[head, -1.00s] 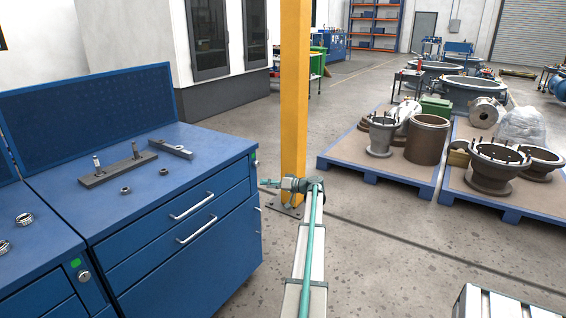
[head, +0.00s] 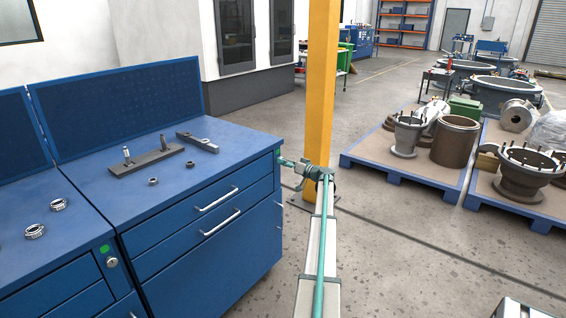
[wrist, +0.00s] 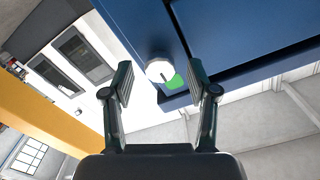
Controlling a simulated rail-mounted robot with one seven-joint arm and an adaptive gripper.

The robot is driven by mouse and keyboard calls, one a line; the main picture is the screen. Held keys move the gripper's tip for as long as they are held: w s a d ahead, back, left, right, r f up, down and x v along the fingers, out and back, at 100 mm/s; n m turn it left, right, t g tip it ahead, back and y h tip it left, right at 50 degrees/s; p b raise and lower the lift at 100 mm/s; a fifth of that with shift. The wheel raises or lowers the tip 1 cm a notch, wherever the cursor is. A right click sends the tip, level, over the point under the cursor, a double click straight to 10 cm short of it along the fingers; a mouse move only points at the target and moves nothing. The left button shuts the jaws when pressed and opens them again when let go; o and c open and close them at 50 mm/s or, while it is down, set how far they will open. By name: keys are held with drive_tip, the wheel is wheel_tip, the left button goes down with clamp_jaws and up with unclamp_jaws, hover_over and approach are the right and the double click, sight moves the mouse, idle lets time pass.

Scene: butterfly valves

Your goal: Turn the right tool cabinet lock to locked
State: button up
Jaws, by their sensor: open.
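The right tool cabinet (head: 200,243) is blue, with two drawer handles on its front. Its lock (wrist: 159,69) shows in the wrist view as a pale round knob with a dark slot, beside a green mark (wrist: 174,83) near the cabinet's corner. In the head view the knob is hidden behind my gripper (head: 285,162), which is at the cabinet's upper right front corner. In the wrist view my gripper (wrist: 160,80) is open, one finger on each side of the knob in the picture. I cannot tell whether the fingers touch it.
The left cabinet (head: 60,290) has its own lock (head: 111,262) and green mark. Metal parts (head: 147,160) lie on the right cabinet's top. A yellow post (head: 320,100) stands behind my gripper. Pallets (head: 405,170) with valve parts are at the right; floor between is clear.

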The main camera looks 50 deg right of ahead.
drive_tip(key=shift+w, duration=0.8)
drive_tip(key=shift+c, duration=0.2)
clamp_jaws()
drive_tip(key=shift+m, duration=0.4)
drive_tip(key=shift+r+m+p, duration=0.15)
drive_tip(key=shift+m+p, duration=0.2)
drive_tip(key=shift+m, duration=8.25)
